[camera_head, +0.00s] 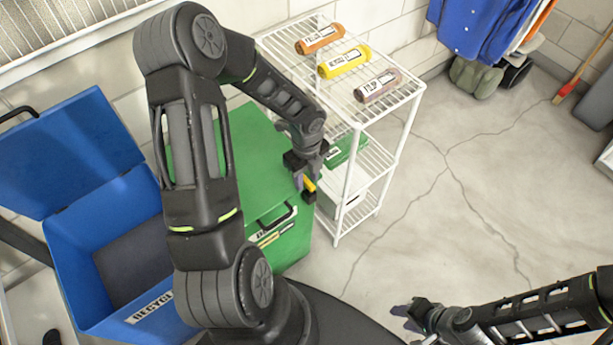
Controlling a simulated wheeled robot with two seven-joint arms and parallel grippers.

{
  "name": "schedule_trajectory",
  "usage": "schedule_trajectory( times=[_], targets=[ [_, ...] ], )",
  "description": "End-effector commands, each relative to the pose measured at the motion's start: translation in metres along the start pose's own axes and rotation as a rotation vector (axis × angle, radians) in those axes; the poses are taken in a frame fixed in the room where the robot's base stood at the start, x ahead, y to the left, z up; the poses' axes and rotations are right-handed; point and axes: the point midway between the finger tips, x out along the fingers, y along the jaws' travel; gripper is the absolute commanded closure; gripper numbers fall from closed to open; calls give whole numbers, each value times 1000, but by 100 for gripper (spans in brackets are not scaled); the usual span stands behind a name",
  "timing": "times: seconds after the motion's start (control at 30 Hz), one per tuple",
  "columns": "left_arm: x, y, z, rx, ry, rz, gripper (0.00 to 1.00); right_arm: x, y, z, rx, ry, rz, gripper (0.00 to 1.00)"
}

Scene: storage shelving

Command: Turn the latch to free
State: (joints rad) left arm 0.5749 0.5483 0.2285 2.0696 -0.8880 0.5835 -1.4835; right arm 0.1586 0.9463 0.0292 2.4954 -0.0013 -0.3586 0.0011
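A large green bin (249,172) stands against the wall, left of the white wire shelf. A black handle (277,216) and a white label (272,235) are on its front. My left gripper (307,190) is at the bin's right front edge, pointing down. A small yellow piece (310,184) shows at its fingers; I cannot tell whether it is the latch or whether the fingers hold it. My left arm hides much of the bin. My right gripper (405,314) is low at the bottom, over the floor and away from the bin; its opening is unclear.
A blue recycling bin (70,240) with its lid (65,150) raised stands at left. The wire shelf (352,122) holds orange, yellow and mauve cylinders on top and a green box (345,151) below. Clothes (478,28) hang at the back.

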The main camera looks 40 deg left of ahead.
Motion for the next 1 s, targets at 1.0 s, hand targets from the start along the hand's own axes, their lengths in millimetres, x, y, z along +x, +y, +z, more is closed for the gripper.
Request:
schedule_trajectory(
  times=[1.0],
  targets=[
    [0, 0, 0, -9, 0, 0, 100, 0, 0, 0, 0, 0, 0, 64]
  ],
)
